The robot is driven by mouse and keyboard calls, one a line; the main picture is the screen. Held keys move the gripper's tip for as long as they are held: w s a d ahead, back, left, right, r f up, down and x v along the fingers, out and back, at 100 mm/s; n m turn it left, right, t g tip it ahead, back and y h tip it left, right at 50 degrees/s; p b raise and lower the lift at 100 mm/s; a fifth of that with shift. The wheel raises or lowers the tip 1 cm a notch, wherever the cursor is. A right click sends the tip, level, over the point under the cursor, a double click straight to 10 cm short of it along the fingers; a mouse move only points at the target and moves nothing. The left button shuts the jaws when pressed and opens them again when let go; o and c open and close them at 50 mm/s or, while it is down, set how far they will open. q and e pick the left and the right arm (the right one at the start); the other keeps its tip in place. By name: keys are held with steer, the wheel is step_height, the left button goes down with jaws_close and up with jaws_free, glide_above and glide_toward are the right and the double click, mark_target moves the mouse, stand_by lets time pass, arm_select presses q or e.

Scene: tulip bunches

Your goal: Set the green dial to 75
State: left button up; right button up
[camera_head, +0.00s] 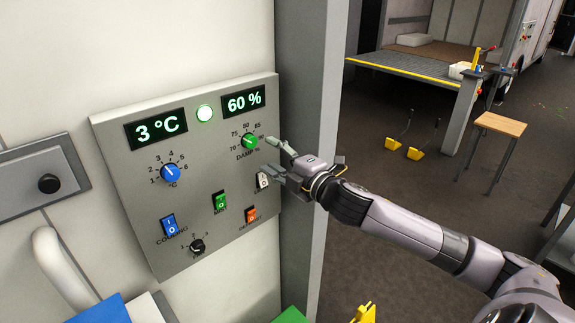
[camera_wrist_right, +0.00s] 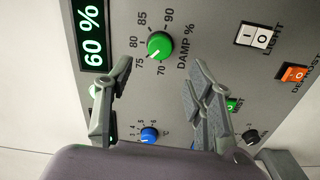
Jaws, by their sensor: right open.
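The green dial (camera_head: 250,141) sits at the upper right of a grey control panel (camera_head: 205,245), below a display (camera_head: 243,100) reading 60 %. Its scale runs from 70 to 90. In the right wrist view the green dial (camera_wrist_right: 160,45) has a white mark pointing to its lower left, on the 70 to 75 side. My right gripper (camera_head: 270,155) is open and empty at the panel's right edge, close to the dial. In the right wrist view its fingers (camera_wrist_right: 163,67) are spread below the dial, apart from it. My left gripper is out of view.
The panel also holds a blue dial (camera_head: 170,173), a display (camera_head: 156,128) reading 3 °C, a small black dial (camera_head: 197,247), and blue, green, orange and white switches. The white switch (camera_head: 263,181) is close to my right gripper. A grey post (camera_head: 310,100) stands right of the panel.

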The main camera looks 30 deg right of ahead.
steer(key=shift+s+d, duration=0.15)
steer(key=shift+s, duration=1.1)
steer(key=shift+s+d, duration=0.15)
steer(key=shift+s, duration=1.05)
